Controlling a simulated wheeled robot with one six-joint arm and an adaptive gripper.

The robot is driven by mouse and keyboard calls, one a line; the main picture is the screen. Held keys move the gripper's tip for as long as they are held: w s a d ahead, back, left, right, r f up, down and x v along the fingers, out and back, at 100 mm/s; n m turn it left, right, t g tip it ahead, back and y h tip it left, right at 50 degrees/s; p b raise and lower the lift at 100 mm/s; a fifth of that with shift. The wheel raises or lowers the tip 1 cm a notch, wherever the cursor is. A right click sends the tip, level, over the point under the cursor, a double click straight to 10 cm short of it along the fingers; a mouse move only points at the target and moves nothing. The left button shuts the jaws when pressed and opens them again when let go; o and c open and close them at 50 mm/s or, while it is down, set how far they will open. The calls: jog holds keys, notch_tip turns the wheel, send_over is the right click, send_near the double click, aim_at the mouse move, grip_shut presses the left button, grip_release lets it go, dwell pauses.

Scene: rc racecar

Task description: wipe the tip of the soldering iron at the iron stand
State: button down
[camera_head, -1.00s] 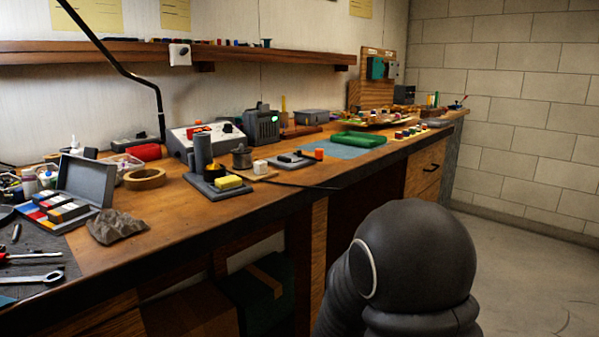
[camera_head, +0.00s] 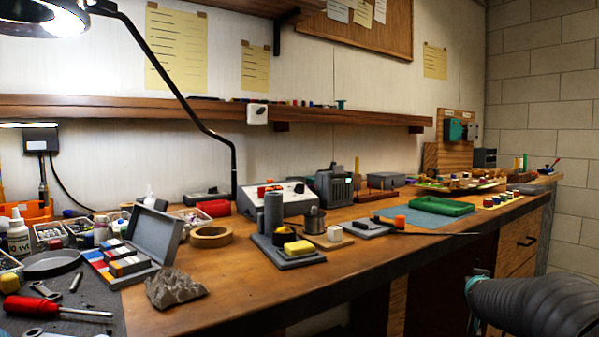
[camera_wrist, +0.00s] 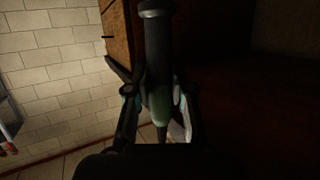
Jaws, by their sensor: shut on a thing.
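The iron stand is a grey base (camera_head: 296,261) with an upright grey tube (camera_head: 273,212) and a yellow sponge (camera_head: 300,248), in the middle of the bench in the head view. In the wrist view my gripper (camera_wrist: 160,95) is shut on a dark, long cylindrical handle with a green part, which looks like the soldering iron (camera_wrist: 157,48). Its tip cannot be made out. The gripper is away from the stand, which does not show in the wrist view. In the head view only part of my arm shows at lower right, and the gripper itself is hidden.
A metal tin (camera_head: 314,221) and a white block (camera_head: 334,234) stand right of the stand. A grey rock (camera_head: 174,289) and tape roll (camera_head: 211,237) lie to its left. A thin dark line, perhaps a cable (camera_head: 440,233), crosses the bench's front edge. A lamp (camera_head: 55,18) hangs upper left.

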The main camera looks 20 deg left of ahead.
notch_tip(320, 180, up, 29)
jog(key=s+n+y+b, duration=0.2)
jog(key=s+n+y, duration=0.1)
jog(key=n+y, duration=0.3)
jog(key=s+a+r+n+g+y+p, duration=0.1)
jog(key=s+a+r+n+y, duration=0.15)
jog(key=a, duration=0.85)
jog(key=s+a+r+n+g+y+p, duration=0.2)
jog(key=a+r+y, duration=0.2)
jog(key=a, duration=0.7)
jog(key=s+a+r+n+g+y+p, duration=0.1)
jog(key=s+a+r+n+g+y, duration=0.1)
jog(key=s+a, duration=0.55)
jog(key=s+a+r+n+g+y+p, duration=0.1)
jog(key=s+a+r+n+g+y, duration=0.3)
jog(key=a, duration=0.7)
notch_tip(320, 180, down, 6)
jog(key=m+t+h+b, duration=0.1)
jog(key=shift+s+f+m+b, duration=0.15)
jog(key=shift+s+m+b, duration=0.2)
jog(key=shift+b, duration=0.05)
jog(key=shift+h, duration=0.25)
jog(key=shift+s+d+f+b, duration=0.15)
jog(key=shift+f+b, duration=0.35)
jog(key=shift+b, duration=0.3)
jog(key=shift+f+b, duration=0.6)
jog(key=shift+b, duration=0.05)
